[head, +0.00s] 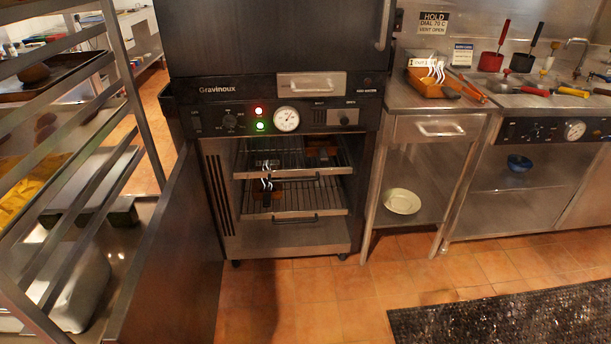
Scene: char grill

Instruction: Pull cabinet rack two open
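The black and steel Gravinoux cabinet (285,236) stands in the middle of the head view. Its dark door (172,262) is swung open to the left. Two wire racks show inside, an upper rack (292,166) and a lower rack (322,198). The lower rack has a dark handle (296,219) along its front. Dark items lie on both racks, and small white curved pieces (267,176) show at their left part. I cannot tell how far either rack is pulled out. Neither of my grippers is in view.
A metal shelf frame (125,65) stands at the left, close to the open door. A steel counter (398,98) with an orange tray (424,88) is at the right, with a white bowl (402,201) below. Tiled floor (300,300) before the cabinet is clear; a dark mat (490,318) lies right.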

